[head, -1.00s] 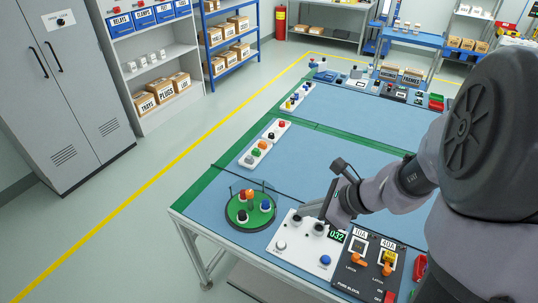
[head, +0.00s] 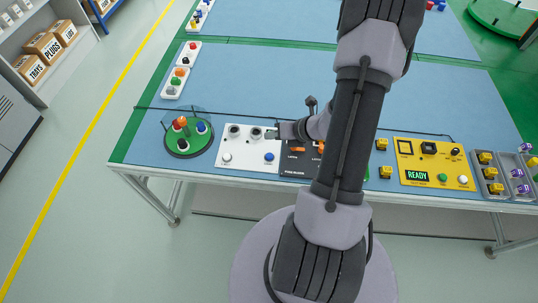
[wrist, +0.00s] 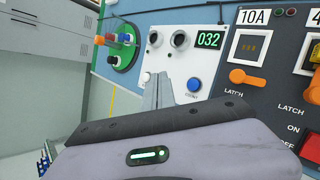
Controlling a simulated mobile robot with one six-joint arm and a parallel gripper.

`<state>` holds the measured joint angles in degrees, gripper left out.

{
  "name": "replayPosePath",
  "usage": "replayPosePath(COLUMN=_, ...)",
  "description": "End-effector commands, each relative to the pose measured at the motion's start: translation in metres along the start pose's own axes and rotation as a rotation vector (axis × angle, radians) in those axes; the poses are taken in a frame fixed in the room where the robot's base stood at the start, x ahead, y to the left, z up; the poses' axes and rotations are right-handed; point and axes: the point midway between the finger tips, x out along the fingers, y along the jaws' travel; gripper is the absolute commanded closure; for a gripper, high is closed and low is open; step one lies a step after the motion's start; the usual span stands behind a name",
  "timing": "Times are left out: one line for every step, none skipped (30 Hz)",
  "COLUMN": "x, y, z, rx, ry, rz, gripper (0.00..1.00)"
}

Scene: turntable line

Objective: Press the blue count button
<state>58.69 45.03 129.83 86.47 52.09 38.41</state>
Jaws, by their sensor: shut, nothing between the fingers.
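The blue count button (wrist: 193,84) is a round cap on the white panel, just right of my fingertips in the wrist view. In the head view the blue button (head: 269,157) sits near the panel's front edge. My gripper (wrist: 165,79) is shut and empty, its fingers pointing toward the panel. In the head view my gripper (head: 271,134) is over the panel's back right part, behind the blue button. I see no contact with the button. The panel's green display (wrist: 208,39) reads 032. The white panel (head: 248,144) also carries two dark knobs and a white button (head: 227,157).
A dark fuse panel (wrist: 272,89) with orange latches adjoins on the right, partly behind my arm in the head view. A green turntable (head: 172,147) with coloured pegs is left of the white panel. A yellow READY panel (head: 408,161) stands farther right. Blue table behind is largely clear.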

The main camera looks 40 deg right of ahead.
Motion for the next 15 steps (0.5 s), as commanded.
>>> replayPosePath(x=0.004, y=-0.003, z=-0.003, rx=0.0, ry=0.0, rz=0.0, gripper=1.0)
replayPosePath(x=0.006, y=-0.004, z=-0.004, rx=0.0, ry=0.0, rz=0.0, gripper=1.0)
replayPosePath(x=0.009, y=-0.006, z=-0.007, rx=0.0, ry=0.0, rz=0.0, gripper=1.0)
replayPosePath(x=0.012, y=-0.008, z=-0.008, rx=0.0, ry=0.0, rz=0.0, gripper=1.0)
replayPosePath(x=0.014, y=-0.01, z=-0.01, rx=0.0, ry=0.0, rz=0.0, gripper=1.0)
replayPosePath(x=0.018, y=-0.013, z=-0.013, rx=-0.001, ry=0.0, rz=0.0, gripper=1.0)
replayPosePath(x=0.021, y=-0.015, z=-0.015, rx=-0.001, ry=0.0, rz=0.0, gripper=1.0)
replayPosePath(x=0.025, y=-0.018, z=-0.018, rx=-0.001, ry=0.0, rz=0.0, gripper=1.0)
replayPosePath(x=0.029, y=-0.021, z=-0.021, rx=-0.001, ry=0.0, rz=0.0, gripper=1.0)
replayPosePath(x=0.032, y=-0.023, z=-0.024, rx=-0.001, ry=0.0, rz=0.0, gripper=1.0)
replayPosePath(x=0.036, y=-0.026, z=-0.026, rx=-0.001, ry=0.0, rz=0.0, gripper=1.0)
replayPosePath(x=0.04, y=-0.029, z=-0.029, rx=-0.001, ry=0.0, rz=0.001, gripper=1.0)
replayPosePath(x=0.043, y=-0.031, z=-0.032, rx=0.0, ry=0.001, rz=0.001, gripper=1.0)
replayPosePath(x=0.046, y=-0.033, z=-0.034, rx=0.0, ry=0.001, rz=0.001, gripper=1.0)
replayPosePath(x=0.05, y=-0.036, z=-0.037, rx=0.0, ry=0.001, rz=0.001, gripper=1.0)
